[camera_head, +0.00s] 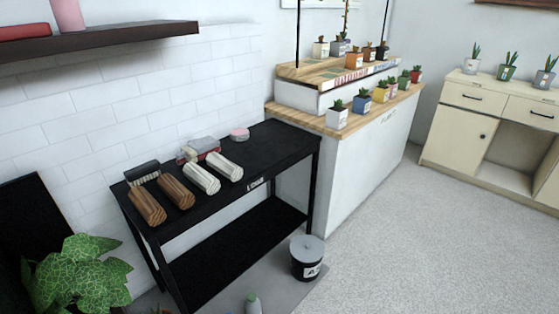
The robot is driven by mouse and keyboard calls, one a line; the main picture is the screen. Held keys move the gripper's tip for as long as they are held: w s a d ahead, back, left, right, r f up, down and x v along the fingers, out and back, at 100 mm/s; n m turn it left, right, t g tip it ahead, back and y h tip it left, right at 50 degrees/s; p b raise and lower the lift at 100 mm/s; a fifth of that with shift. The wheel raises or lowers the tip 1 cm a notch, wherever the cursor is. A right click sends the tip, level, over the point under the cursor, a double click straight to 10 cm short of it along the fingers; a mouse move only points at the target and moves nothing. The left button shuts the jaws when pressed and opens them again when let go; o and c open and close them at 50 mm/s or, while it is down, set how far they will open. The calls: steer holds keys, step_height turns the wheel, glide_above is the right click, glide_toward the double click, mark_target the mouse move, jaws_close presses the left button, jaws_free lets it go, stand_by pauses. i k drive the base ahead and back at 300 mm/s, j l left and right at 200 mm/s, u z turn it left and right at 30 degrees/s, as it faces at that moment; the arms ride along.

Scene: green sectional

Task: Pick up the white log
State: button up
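Two white logs lie side by side on the top of a black table (262,152). The left white log (201,178) is next to the brown logs, and the right white log (225,166) is just beyond it to the right. Two brown logs lie left of them, the nearer brown log (147,206) and another brown log (176,192). My gripper is not in view, and nothing touches the white logs from above.
A grey and red object (199,148) and a pink round item (239,134) sit behind the logs. A wooden-topped counter (345,170) with potted plants adjoins the table's right end. Open floor lies right.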

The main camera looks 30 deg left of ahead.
mark_target(210, 184)
steer(key=i+l+u, duration=0.15)
steer(key=i, duration=0.5)
steer(key=i+l+u, duration=0.15)
steer(key=i, duration=0.45)
steer(key=i+l+u, duration=0.1)
steer(key=i+u, duration=0.2)
steer(key=u, duration=0.15)
steer(key=i+l+u, duration=0.25)
steer(key=u, duration=0.25)
steer(key=i+l+u, duration=0.2)
steer(key=u, duration=0.25)
steer(key=i+l+u, duration=0.15)
steer(key=l+u, duration=0.3)
steer(key=i+l+u, duration=0.25)
steer(key=l+u, duration=0.55)
steer(key=l, duration=0.2)
steer(key=i, duration=0.35)
